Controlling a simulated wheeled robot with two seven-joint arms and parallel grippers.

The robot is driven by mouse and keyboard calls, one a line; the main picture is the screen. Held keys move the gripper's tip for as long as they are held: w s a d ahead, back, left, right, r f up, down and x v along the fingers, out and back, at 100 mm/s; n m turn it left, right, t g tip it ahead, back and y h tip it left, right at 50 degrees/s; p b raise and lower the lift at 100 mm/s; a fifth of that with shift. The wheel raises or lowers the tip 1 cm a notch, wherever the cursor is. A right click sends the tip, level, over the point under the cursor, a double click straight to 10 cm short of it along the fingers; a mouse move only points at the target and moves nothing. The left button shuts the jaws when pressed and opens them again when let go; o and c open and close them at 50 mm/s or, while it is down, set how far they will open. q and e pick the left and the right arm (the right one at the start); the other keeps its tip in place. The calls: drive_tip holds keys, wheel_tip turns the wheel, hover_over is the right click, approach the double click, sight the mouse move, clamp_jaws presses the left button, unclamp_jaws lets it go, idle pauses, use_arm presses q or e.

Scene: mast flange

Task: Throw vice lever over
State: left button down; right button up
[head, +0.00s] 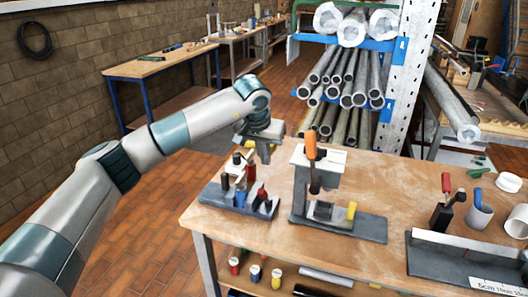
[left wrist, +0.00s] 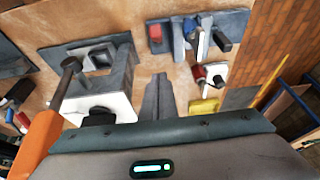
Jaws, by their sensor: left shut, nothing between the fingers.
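The lever has an orange handle (head: 311,145) and a dark rod, standing upright over the vice in the head view. The vice has a white top plate (head: 332,158) and a grey base (head: 340,224). In the left wrist view the orange handle (left wrist: 38,142) is at the lower left, beside the white plate (left wrist: 90,118). My left gripper (head: 266,158) is shut and empty, left of the lever and apart from it, above the bench. Its fingers (left wrist: 158,96) point down between the vice and the tool block. My right gripper is not in view.
A tool block (head: 238,200) with red and blue handled tools stands left of the vice, below my gripper. Metal pipes (head: 345,80) are racked behind. The wooden bench top (head: 385,180) is clear right of the vice.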

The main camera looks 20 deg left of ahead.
sight(265, 197)
use_arm(q)
drive_tip(key=p+x, duration=0.1)
drive_tip(key=x, duration=0.1)
drive_tip(key=s+p+x, duration=0.1)
drive_tip(key=x, duration=0.1)
drive_tip(key=p+x, duration=0.2)
drive_tip(key=x, duration=0.1)
drive_tip(key=shift+s+f, duration=0.15)
drive_tip(key=shift+f, duration=0.15)
drive_tip(key=shift+s+f+p, duration=0.35)
drive_tip(key=shift+s+p, duration=0.1)
drive_tip(key=shift+s, duration=0.2)
drive_tip(key=shift+s+f, duration=0.35)
drive_tip(key=shift+f, duration=0.05)
